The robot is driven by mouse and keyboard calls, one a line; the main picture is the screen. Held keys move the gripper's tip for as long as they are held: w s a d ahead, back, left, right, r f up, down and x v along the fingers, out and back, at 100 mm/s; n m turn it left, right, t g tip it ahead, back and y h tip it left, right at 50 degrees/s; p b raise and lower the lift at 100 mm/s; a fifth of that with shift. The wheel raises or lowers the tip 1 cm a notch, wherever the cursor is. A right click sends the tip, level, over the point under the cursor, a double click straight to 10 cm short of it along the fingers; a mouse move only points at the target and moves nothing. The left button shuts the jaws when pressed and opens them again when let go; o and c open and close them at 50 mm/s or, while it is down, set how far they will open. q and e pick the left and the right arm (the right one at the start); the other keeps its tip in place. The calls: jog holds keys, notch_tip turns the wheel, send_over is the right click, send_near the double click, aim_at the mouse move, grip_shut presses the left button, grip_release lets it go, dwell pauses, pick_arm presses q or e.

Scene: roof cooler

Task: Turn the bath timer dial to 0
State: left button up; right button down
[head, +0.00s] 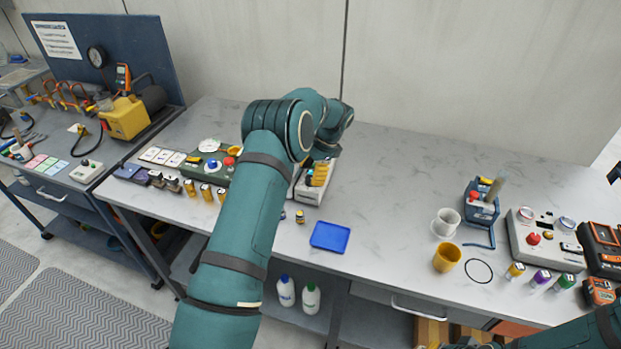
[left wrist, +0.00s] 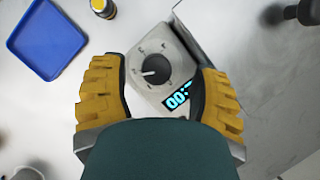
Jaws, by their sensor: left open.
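The bath timer (head: 307,196) is a pale box on the bench, partly covered by my left gripper (head: 319,174) in the head view. In the left wrist view the timer's black dial (left wrist: 155,69) sits between the two yellow fingers of my left gripper (left wrist: 158,72), with gaps on both sides. The dial's white pointer mark points left in that view. A cyan display (left wrist: 178,97) starts with "00:"; its right part is hidden behind a finger. My left gripper is open, over the dial.
A blue tray (head: 330,237) and a small dark bottle with a yellow band (head: 300,216) stand near the timer. A green panel (head: 205,168) with several knobs lies to its left. Mugs and devices stand at the right. The bench between is clear.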

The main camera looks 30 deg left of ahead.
aim_at(311, 177)
pick_arm(q)
jog(key=shift+d+v, duration=0.2)
jog(key=shift+v, duration=2.95)
jog(key=shift+s+f, duration=0.1)
jog(key=shift+s+a+f+m+h, duration=0.15)
jog(key=shift+s+m+h, duration=0.1)
jog(key=shift+m, duration=0.25)
jog(key=shift+s+a+r+m+h, duration=0.1)
jog(key=shift+a+m+h, duration=0.15)
jog(key=shift+m, duration=0.25)
jog(key=shift+s+a+m+t, duration=0.2)
jog(key=shift+m+t, duration=0.1)
jog(key=shift+m, duration=0.5)
notch_tip(311, 177, up, 7)
jog(key=m+t+h, duration=0.2)
jog(key=m+t, duration=0.1)
jog(key=m, duration=0.5)
jog(key=f, duration=0.9)
jog(key=s+f, duration=0.1)
jog(key=f, duration=0.4)
jog(key=shift+s+a, duration=0.1)
jog(key=shift+a, duration=0.3)
grip_shut()
